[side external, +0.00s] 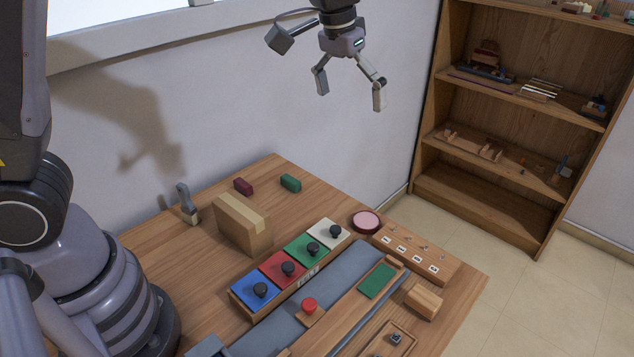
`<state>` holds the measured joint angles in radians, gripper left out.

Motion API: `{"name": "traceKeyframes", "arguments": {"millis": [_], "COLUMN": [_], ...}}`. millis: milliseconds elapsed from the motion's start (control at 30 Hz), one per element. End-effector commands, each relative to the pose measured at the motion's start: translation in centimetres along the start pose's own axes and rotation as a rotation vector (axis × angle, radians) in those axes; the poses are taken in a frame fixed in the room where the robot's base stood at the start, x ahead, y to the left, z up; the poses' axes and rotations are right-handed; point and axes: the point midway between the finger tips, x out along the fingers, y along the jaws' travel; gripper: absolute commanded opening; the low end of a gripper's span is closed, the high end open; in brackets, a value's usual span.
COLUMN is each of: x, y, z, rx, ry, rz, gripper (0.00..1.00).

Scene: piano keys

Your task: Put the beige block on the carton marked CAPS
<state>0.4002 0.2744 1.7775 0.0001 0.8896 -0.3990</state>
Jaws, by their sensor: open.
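My gripper (351,93) is open and empty, high above the back of the table, with its two fingers spread wide. A brown cardboard carton (240,226) with a lighter tape strip on top stands at the back left of the table. No CAPS marking is readable on its visible sides. A light wood-coloured block (424,301) lies near the table's right edge; I cannot tell whether it is the beige block. No other plainly beige loose block shows. The gripper is well above and apart from both the carton and this block.
A dark red block (243,186) and a green block (290,183) lie behind the carton. Blue, red, green and white knobbed tiles (313,249) stand in front of it. A round pink-topped dish (366,222) and a wooden peg board (415,251) are at the right.

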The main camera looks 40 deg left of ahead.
Motion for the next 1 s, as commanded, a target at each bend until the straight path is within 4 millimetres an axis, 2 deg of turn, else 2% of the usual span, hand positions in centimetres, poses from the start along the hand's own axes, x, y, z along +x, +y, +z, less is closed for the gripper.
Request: {"name": "traceKeyframes", "arguments": {"millis": [33, 100, 200, 300, 400, 567, 1000], "x": [2.9, 6.7, 12.2, 17.0, 20.5, 23.2, 30.7], "y": [2.3, 5.3, 9.3, 12.3, 14.3, 15.6, 15.0], "z": [-0.9, -1.7, -1.9, -1.2, -0.3, 0.5, 1.9], "rx": [0.008, 0.008, 0.007, 0.006, 0.004, 0.001, 0.001], "ry": [-0.035, -0.070, -0.115, -0.148, -0.170, -0.184, -0.186], "rz": [-0.007, -0.017, -0.034, -0.052, -0.066, -0.077, -0.079], "gripper": [0.97, 0.97, 0.97, 0.97, 0.97, 0.97, 0.97]}}
